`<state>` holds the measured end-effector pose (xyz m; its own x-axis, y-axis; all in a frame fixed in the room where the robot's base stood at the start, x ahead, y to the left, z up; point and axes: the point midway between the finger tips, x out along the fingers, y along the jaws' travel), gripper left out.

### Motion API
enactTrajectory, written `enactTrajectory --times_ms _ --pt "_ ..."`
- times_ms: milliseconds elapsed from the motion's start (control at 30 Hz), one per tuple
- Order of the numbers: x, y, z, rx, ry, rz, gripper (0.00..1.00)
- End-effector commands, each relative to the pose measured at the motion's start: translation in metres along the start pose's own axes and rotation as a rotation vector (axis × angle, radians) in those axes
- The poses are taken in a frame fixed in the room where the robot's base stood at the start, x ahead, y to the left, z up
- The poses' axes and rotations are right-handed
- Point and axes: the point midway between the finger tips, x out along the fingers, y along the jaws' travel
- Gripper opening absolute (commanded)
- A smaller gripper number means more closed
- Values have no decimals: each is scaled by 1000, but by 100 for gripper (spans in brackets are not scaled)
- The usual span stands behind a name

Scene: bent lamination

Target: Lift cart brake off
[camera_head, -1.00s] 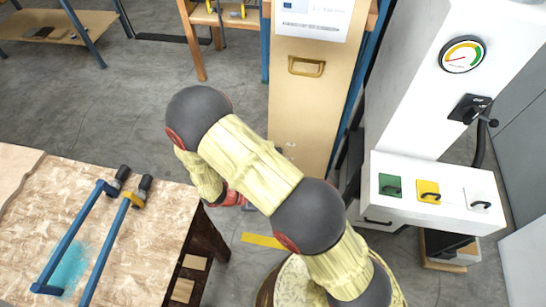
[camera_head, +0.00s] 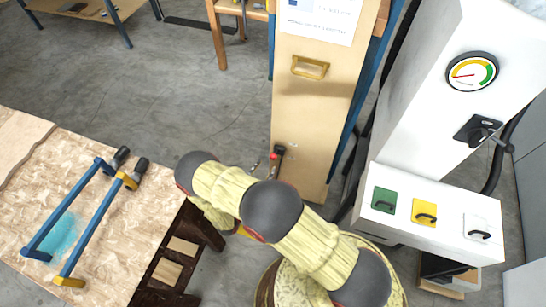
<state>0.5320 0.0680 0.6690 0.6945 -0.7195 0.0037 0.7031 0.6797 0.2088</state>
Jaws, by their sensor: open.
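A tall beige panel-sided unit (camera_head: 308,115) with a brass handle (camera_head: 310,67) stands upright at the top centre; I take it for the cart. Low on its left edge is a small black lever-like part (camera_head: 278,153) with a red spot, possibly the brake, but it is too small to tell its position. My arm, in a pale yellow cover with dark joints, reaches in from the bottom right and bends downward left of the unit's foot.
At left is a chipboard-topped table (camera_head: 110,230) with two blue clamp-like frames. At right, a white machine has a gauge (camera_head: 471,71), a black lever switch (camera_head: 478,131) and a ledge (camera_head: 400,245) with green, yellow and white handled blocks. Grey floor lies open at upper left.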

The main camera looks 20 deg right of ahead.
Motion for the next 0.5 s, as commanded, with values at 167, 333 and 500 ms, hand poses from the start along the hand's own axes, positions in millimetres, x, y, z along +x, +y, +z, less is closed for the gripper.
enactTrajectory --times_ms 167,333,500 --pt "26 -2 -1 0 0 -6 40" --pt "51 -2 -1 -1 1 -6 40" --pt "68 -2 -1 -2 1 -6 40"
